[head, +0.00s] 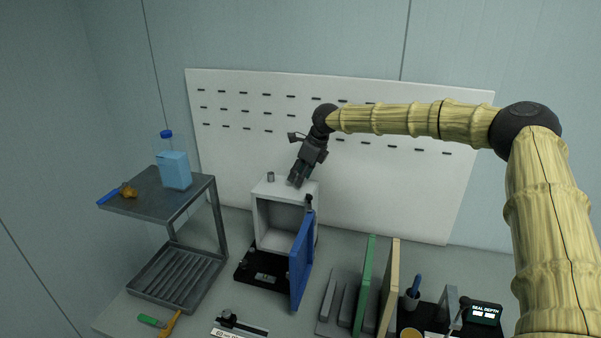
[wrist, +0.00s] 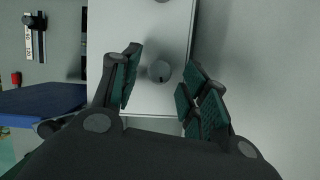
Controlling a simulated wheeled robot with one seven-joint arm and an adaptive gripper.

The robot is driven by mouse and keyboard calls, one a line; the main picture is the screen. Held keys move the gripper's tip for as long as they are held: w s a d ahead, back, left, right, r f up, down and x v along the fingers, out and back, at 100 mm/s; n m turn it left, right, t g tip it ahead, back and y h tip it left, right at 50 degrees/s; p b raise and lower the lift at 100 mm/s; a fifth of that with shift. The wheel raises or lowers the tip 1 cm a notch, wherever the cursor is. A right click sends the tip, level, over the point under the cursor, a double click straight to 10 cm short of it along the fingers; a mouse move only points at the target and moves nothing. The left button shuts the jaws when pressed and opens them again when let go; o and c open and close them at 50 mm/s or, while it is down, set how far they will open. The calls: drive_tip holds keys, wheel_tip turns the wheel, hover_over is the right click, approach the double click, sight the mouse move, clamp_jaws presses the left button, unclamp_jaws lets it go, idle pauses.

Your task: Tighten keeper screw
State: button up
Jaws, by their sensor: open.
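A round grey knob with a dark mark, likely the keeper screw (wrist: 159,71), stands on the pale top face of a box (wrist: 135,20). In the wrist view it lies between the spread green-padded fingers of my gripper (wrist: 158,88), with a gap on both sides. I cannot tell how far the fingertips reach down around it. In the head view my gripper (head: 296,181) points down at the right part of the box top and hides this knob. A second grey knob (head: 270,176) stands on the left of the top. The box's blue door (head: 301,262) is swung open.
A metal shelf (head: 150,201) with a blue bottle (head: 174,168) stands left. Upright green (head: 364,285) and tan panels (head: 389,290) stand right of the door. A white slotted board (head: 400,190) is behind. A cup with a blue-handled tool (head: 414,288) is at the right.

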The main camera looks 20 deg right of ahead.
clamp_jaws()
drive_tip(key=shift+f+m, duration=0.1)
drive_tip(key=shift+m, duration=0.2)
